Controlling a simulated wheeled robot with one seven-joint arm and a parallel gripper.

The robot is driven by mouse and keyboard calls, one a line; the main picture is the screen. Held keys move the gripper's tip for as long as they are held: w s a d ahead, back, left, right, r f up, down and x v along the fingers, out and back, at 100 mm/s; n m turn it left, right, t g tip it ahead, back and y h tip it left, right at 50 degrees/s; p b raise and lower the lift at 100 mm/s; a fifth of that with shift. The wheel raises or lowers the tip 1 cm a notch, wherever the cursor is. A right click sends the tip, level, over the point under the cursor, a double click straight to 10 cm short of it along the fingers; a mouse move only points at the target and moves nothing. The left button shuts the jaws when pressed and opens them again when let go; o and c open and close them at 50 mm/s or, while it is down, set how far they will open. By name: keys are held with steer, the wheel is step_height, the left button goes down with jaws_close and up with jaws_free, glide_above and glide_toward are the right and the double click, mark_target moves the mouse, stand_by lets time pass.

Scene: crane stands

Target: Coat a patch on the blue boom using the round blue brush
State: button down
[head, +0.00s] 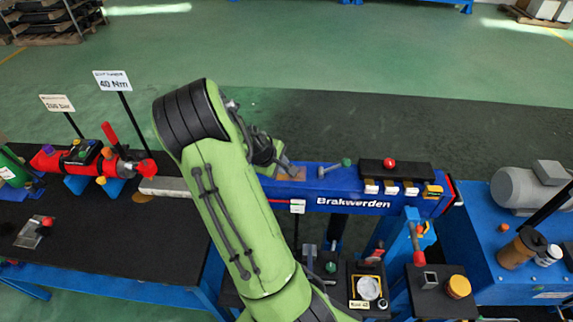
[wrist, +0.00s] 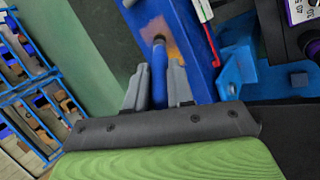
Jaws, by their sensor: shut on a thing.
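A brownish-tan patch (wrist: 158,27) lies on the boom's face; in the head view the patch (head: 293,174) is beside my gripper (head: 272,160). In the wrist view my gripper (wrist: 157,85) is shut on the blue handle of the round blue brush (wrist: 158,72). The brush's dark tip points at the lower edge of the patch. I cannot tell whether the tip touches it.
A black tray with a red knob (head: 389,164) and several small yellow-marked blocks sit on the boom's right part. Below it stand a small black box with a round white dish (head: 368,288) and a blue stand. A red boom (head: 95,165) lies left. A grey motor (head: 528,188) stands right.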

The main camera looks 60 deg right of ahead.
steer(key=w+a, duration=0.3)
steer(key=w, duration=0.3)
steer(key=shift+p, duration=0.4)
steer(key=shift+r, duration=0.15)
steer(key=shift+r+p, duration=2.25)
steer(key=shift+r, duration=0.65)
